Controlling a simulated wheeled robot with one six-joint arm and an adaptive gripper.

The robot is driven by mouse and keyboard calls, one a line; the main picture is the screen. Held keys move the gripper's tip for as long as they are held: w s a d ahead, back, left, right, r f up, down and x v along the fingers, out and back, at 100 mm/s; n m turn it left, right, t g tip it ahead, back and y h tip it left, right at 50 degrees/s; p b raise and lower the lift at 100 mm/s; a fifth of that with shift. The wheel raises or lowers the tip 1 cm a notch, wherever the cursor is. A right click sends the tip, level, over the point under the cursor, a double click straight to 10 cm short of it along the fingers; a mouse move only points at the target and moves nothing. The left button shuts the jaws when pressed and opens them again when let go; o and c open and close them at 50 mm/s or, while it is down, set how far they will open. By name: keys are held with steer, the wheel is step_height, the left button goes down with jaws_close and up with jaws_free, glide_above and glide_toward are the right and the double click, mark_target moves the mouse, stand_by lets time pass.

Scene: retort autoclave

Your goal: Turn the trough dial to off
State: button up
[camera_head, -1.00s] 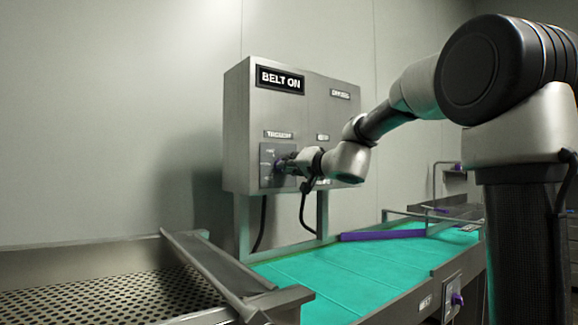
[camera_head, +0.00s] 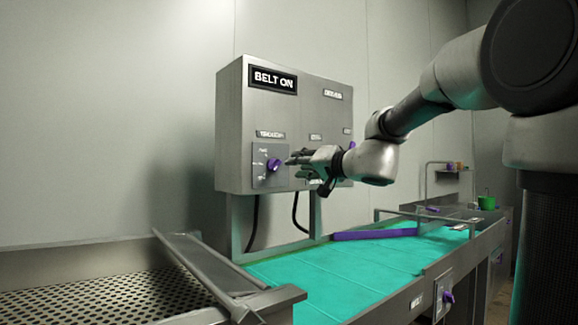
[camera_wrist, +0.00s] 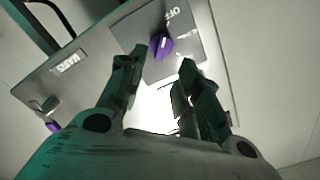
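The trough dial is a purple knob (camera_head: 273,165) on a grey plate (camera_head: 262,180) at the lower left of the steel control box, under a label that seems to read TROUGH. In the wrist view the purple knob (camera_wrist: 161,45) is just beyond my fingertips, with an OFF mark near it on the plate. I cannot tell surely which mark it points at. My gripper (camera_head: 290,160) is right of the knob in the head view, apart from it. In the wrist view my gripper (camera_wrist: 161,65) has its two fingers spread, with nothing between them.
The control box (camera_head: 235,120) carries a BELT ON display (camera_head: 273,79). Below runs a green belt (camera_head: 350,270) with a purple bar (camera_head: 375,234) across it. A perforated steel trough (camera_head: 120,295) lies at left. Another purple knob (camera_head: 448,297) sits on the belt's side.

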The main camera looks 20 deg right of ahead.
steer(key=shift+v, duration=1.45)
